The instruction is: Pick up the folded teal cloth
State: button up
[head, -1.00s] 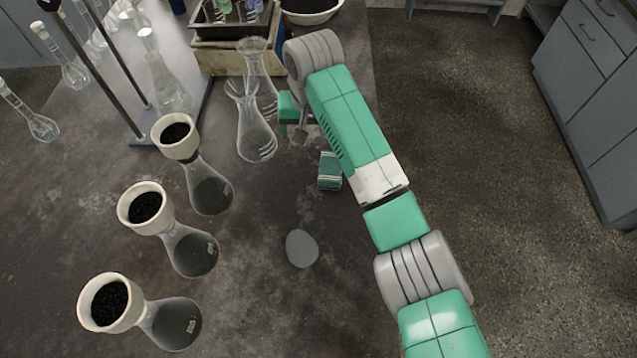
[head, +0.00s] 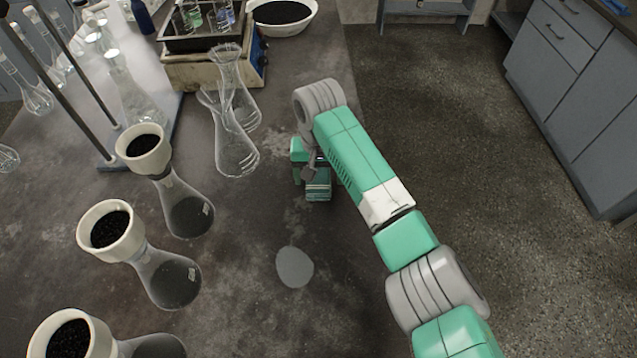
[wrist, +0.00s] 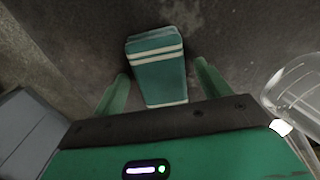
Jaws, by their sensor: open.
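The folded teal cloth (wrist: 160,72) lies on the dark worktop, a small block with pale stripes near its far end in the wrist view. It also shows in the head view (head: 318,190), partly hidden by my gripper. My gripper (wrist: 160,75) is open, with one green finger on each side of the cloth and a gap showing on both sides. In the head view my gripper (head: 310,175) is low over the worktop at the cloth. Whether the fingers touch the worktop is hard to tell.
Two clear glass flasks (head: 236,140) stand left of my gripper. Several flasks topped with white funnels of black grains (head: 110,230) stand further left. A tray unit (head: 205,70) and white bowl (head: 283,17) are behind. A grey disc (head: 295,267) lies nearer.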

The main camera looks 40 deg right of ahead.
jog(key=shift+f, duration=0.1)
jog(key=c, duration=1)
